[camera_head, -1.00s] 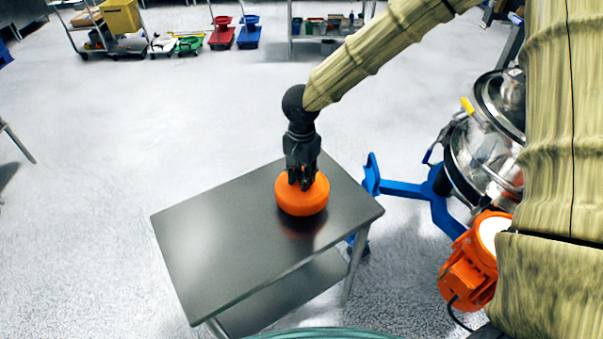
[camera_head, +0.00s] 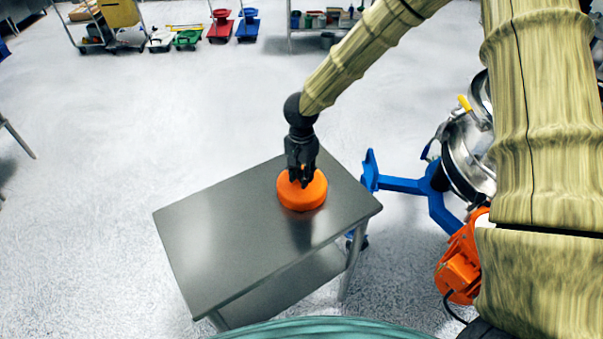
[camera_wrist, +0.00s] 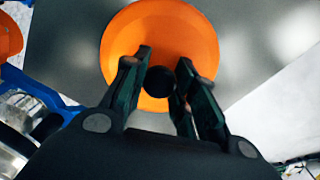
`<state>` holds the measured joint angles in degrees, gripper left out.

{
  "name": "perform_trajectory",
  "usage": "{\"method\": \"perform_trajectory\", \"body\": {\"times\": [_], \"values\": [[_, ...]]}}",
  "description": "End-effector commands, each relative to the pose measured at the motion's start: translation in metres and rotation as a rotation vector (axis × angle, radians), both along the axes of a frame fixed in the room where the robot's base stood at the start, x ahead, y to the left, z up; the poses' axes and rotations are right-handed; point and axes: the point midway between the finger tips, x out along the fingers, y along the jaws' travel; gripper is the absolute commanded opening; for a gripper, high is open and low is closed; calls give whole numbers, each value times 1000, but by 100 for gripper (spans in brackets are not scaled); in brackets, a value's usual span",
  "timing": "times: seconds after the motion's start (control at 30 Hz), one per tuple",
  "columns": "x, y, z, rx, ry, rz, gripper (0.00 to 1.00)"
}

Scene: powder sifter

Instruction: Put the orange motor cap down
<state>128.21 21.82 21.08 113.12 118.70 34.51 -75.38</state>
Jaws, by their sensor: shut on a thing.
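The orange motor cap (camera_head: 306,196) is a round, shallow disc at the right part of the grey metal table (camera_head: 220,235). My gripper (camera_head: 301,180) points down over it and is shut on a dark round knob at the cap's middle. In the wrist view, the cap (camera_wrist: 185,35) lies beyond the fingertips, and my gripper's fingers (camera_wrist: 162,80) stand on either side of the dark knob. The cap looks level and at or very near the tabletop; whether its underside touches cannot be told.
The sifter's steel drum (camera_head: 470,150), blue stand (camera_head: 400,184) and orange motor (camera_head: 460,265) stand right of the table. The table's left part is bare. Carts with coloured items (camera_head: 240,28) stand far back. A teal curved surface shows at the bottom edge.

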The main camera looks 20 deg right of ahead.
Motion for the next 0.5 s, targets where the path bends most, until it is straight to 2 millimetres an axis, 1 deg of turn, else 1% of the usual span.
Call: {"method": "perform_trajectory", "body": {"times": [0.13, 0.17, 0.2, 0.27, 0.5], "values": [[0, 0, -2, 1, 1, 0, 0], [0, 0, -3, 1, 1, 0, 31], [0, 0, -3, 0, 0, 0, 38], [0, 0, -3, 0, 0, 0, 49], [0, 0, -2, 0, 0, 0, 49]]}}
